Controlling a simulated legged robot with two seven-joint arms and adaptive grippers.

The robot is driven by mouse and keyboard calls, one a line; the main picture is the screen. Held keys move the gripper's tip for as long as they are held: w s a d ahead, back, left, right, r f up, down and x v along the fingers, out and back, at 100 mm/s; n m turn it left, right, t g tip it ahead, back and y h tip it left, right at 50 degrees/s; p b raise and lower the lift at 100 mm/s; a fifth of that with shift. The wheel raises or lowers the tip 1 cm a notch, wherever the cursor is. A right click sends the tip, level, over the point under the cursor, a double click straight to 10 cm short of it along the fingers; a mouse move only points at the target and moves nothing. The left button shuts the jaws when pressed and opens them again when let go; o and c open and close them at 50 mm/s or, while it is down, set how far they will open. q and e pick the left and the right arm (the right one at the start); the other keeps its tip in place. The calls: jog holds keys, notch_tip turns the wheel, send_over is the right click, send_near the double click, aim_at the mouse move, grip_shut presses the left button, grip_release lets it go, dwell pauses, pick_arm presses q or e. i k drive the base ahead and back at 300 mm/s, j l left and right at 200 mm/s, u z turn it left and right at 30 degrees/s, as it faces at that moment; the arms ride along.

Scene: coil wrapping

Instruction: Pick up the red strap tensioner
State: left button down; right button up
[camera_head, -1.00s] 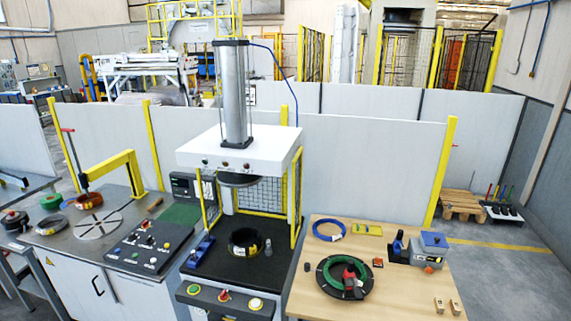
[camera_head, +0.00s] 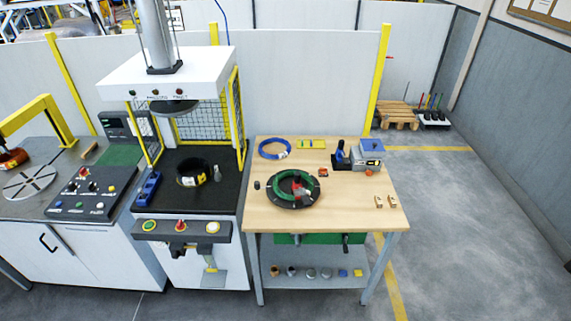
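The red strap tensioner (camera_head: 300,192) is a small red tool with dark parts. The base is on the wooden workbench (camera_head: 338,216), left of the bench's middle. At this size I cannot make out the tool's handle clearly. Neither of my grippers shows in the head view.
A blue coil (camera_head: 270,149) lies at the bench's back left. A blue and grey device (camera_head: 369,150) stands at its back right. Two small tan blocks (camera_head: 379,202) lie near the right edge. A press (camera_head: 165,70) stands to the left. The floor (camera_head: 470,230) on the right is clear.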

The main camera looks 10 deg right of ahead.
aim_at(295, 192)
jog(key=i+j, duration=0.15)
jog(key=i, duration=0.15)
jog(key=i+j+z, duration=0.25)
jog(key=i+z, duration=0.2)
jog(key=i+j+z, duration=0.3)
jog(key=z, duration=0.15)
jog(key=j, duration=0.1)
